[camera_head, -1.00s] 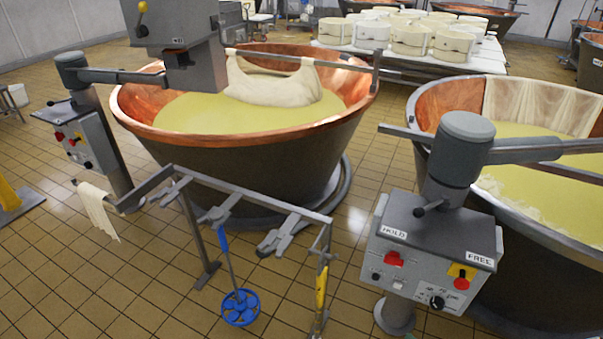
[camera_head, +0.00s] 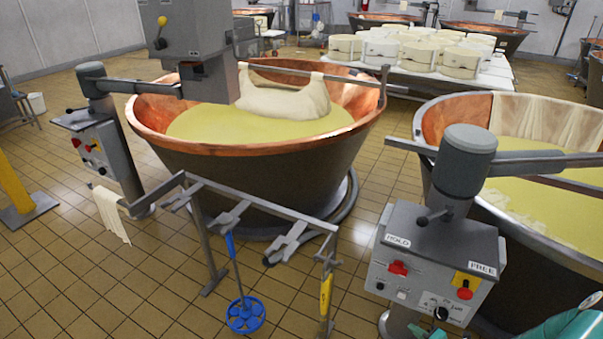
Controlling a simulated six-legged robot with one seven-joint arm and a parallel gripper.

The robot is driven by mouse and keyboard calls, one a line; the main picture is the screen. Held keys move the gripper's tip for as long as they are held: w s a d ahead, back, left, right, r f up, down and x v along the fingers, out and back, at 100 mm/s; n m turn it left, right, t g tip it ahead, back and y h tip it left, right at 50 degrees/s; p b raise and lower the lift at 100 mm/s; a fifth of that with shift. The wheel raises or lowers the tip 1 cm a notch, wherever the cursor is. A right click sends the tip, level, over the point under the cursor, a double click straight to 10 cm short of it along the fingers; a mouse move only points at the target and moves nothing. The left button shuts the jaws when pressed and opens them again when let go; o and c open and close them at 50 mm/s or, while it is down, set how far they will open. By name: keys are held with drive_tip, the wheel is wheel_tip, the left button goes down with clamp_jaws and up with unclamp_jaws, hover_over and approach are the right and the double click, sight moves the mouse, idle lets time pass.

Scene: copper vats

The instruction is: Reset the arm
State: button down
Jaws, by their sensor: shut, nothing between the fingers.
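A teal part, which looks like a piece of my own arm or body, shows at the bottom right edge, in front of the right-hand vat and low beside the grey control box (camera_head: 432,262). Most of it is cut off by the frame. I see no fingertips of my gripper, so its jaws are out of view. Nothing held shows either.
A copper vat (camera_head: 255,150) with a cloth bundle (camera_head: 290,98) stands at centre left, another vat (camera_head: 560,190) at right. A metal rack (camera_head: 262,203) with a blue-ended tool (camera_head: 245,314) stands in front. Tiled floor is open at the lower left.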

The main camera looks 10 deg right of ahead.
drive_tip(key=a+r+n+g+y, duration=0.1)
drive_tip(key=a+r+n+g, duration=0.3)
drive_tip(key=r+n, duration=0.5)
drive_tip(key=w+a+r+n+g, duration=0.1)
drive_tip(key=a+r+n+g, duration=0.1)
drive_tip(key=a+r+n, duration=0.7)
drive_tip(key=a+r+n+g+y, duration=0.1)
drive_tip(key=a+r+n+g, duration=0.15)
drive_tip(key=r+n, duration=0.65)
drive_tip(key=s+a+r+n+h, duration=0.2)
drive_tip(key=s+a+r+n, duration=0.1)
drive_tip(key=r+n, duration=0.3)
drive_tip(key=s+a+r+n+t+h, duration=0.1)
drive_tip(key=s+a+r+n+h, duration=0.1)
drive_tip(key=s+r+n, duration=0.4)
drive_tip(key=s+a+r+n+t+h, duration=0.1)
drive_tip(key=s+a+r+n+h, duration=0.2)
drive_tip(key=r+n, duration=0.5)
drive_tip(key=shift+s+a, duration=0.75)
drive_tip(key=shift+s, duration=0.15)
drive_tip(key=shift+d, duration=0.15)
